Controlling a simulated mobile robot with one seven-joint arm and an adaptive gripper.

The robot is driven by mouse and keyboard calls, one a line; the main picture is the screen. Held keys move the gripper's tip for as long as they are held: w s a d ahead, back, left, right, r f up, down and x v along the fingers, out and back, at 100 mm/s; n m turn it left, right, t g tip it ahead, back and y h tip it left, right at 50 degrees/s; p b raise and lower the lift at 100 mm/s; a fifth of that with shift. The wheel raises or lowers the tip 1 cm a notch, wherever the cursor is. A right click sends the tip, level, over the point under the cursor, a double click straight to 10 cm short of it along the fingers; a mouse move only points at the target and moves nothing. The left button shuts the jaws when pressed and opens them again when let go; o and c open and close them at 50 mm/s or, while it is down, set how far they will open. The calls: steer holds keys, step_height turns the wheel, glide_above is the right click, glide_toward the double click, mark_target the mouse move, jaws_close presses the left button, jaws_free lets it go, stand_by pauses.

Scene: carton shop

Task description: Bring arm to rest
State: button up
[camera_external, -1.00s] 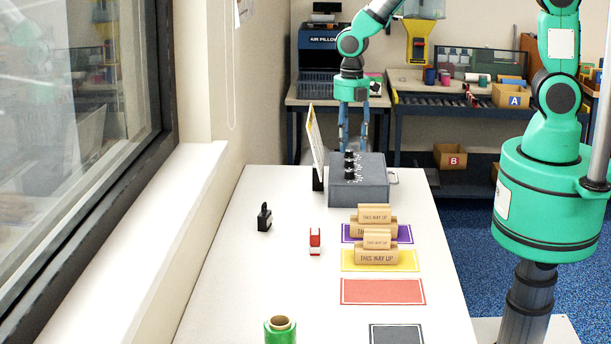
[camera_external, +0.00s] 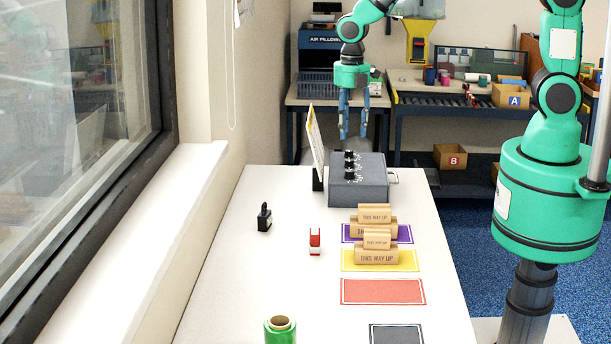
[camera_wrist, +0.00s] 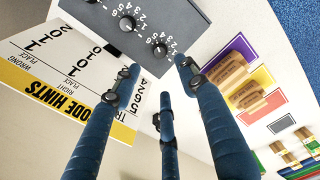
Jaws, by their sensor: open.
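My gripper (camera_external: 354,120) hangs with its fingers downward above the far end of the white table, behind the grey dial box (camera_external: 358,184). Its blue fingers (camera_wrist: 160,95) are spread and hold nothing. The dial box also shows at the top of the wrist view (camera_wrist: 185,15), with its knobs and printed numbers. The gripper is apart from the box in the external view.
A hint card (camera_external: 316,142) stands left of the box. Wooden stamps (camera_external: 376,254) stand on the purple and yellow mats; the red mat (camera_external: 383,291) is bare. A black stamp (camera_external: 264,217), red-white object (camera_external: 315,241) and green roll (camera_external: 280,330) stand leftward.

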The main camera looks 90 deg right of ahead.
steer(key=s+a+r+m+t+b, duration=0.1)
steer(key=s+a+r+m+b, duration=0.25)
steer(key=r, duration=0.55)
steer(key=s+a+r+m+t+p, duration=0.1)
steer(key=s+a+r+m+t, duration=0.2)
steer(key=s+r, duration=0.5)
steer(key=s+a+r+m+b, duration=0.1)
steer(key=s+a+r+m, duration=0.1)
steer(key=s+m, duration=0.3)
steer(key=s+a+r+m+t+b, duration=0.1)
steer(key=s+r+m, duration=0.3)
steer(key=s, duration=0.6)
steer(key=shift+a+r+m+t+b, duration=0.4)
steer(key=shift+a+b, duration=0.2)
steer(key=shift+a, duration=0.3)
